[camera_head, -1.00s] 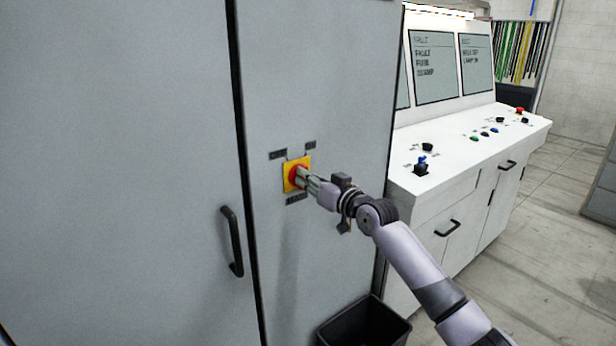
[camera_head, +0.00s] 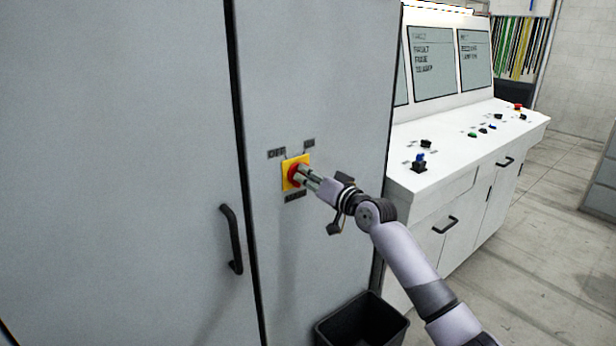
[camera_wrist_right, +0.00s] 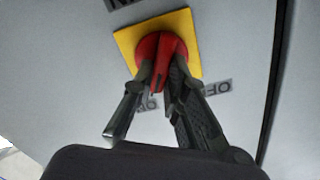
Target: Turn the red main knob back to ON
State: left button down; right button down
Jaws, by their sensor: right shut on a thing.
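The red main knob (camera_head: 294,174) sits on a yellow square plate (camera_head: 290,186) on the grey cabinet door. Small labels surround the plate; the upper left one (camera_head: 277,154) reads OFF, and the upper right one (camera_head: 309,143) is too small to read surely. My right gripper (camera_head: 303,174) is at the knob. In the right wrist view its two fingers (camera_wrist_right: 163,88) are shut on the raised grip of the red knob (camera_wrist_right: 160,58), one on each side. The fingers hide part of the knob and plate. My left gripper is not in view.
A black door handle (camera_head: 232,240) is on the cabinet's left door. A white control desk (camera_head: 440,165) with buttons and screens stands to the right. A black bin (camera_head: 362,322) stands on the floor below my right arm.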

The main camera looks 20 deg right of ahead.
jog(key=c, duration=1.6)
grip_release()
jog(key=v, duration=1.2)
